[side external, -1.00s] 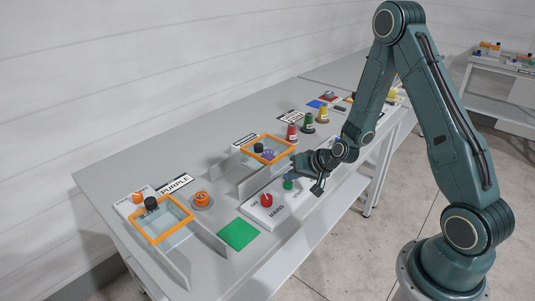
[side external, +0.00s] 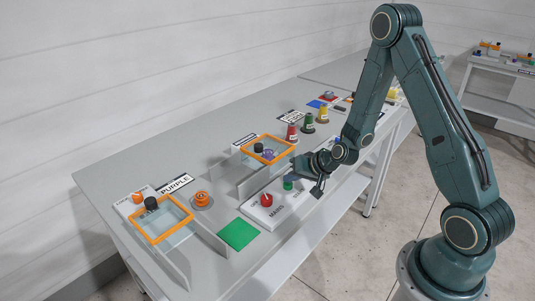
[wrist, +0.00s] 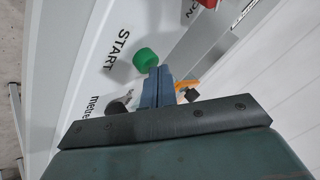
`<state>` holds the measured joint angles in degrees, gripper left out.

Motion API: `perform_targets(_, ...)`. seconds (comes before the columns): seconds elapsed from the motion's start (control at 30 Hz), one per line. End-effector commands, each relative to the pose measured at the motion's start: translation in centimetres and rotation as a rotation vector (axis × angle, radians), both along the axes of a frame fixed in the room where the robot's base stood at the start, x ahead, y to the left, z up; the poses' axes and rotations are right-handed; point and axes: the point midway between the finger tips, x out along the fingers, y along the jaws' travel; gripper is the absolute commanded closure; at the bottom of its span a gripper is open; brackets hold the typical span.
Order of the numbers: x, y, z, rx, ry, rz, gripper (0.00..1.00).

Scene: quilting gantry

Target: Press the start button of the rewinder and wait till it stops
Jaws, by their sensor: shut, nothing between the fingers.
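The green START button (side external: 288,182) is on a light panel at the front of the bench, beside a red knob. In the wrist view the green button (wrist: 146,60) stands next to the printed word START. My gripper (wrist: 159,71) is shut and empty, its blue-grey fingertips close beside the button. I cannot tell whether they touch it. In the side view my gripper (side external: 297,171) is just above and to the right of the button, and its tips are hard to make out. I cannot tell from these frames whether the rewinder is turning.
The red MAINS knob (side external: 267,200) is left of the green button. Orange-framed clear covers (side external: 163,238) stand over bays on the bench. A green square (side external: 239,234) lies at the front. Several colored spools (side external: 309,123) stand farther back. The bench's back left is clear.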

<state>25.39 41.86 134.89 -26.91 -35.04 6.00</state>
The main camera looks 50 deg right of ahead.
Motion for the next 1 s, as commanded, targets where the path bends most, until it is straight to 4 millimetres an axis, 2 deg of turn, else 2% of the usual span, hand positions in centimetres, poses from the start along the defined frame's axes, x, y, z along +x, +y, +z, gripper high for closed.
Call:
perform_targets(0.67, -0.03, 0.00, -0.39, 0.000, 0.001, 0.000, 1.00)
perform_targets(1.0, -0.01, -0.02, 0.48, -0.001, 0.000, 0.001, 1.00)
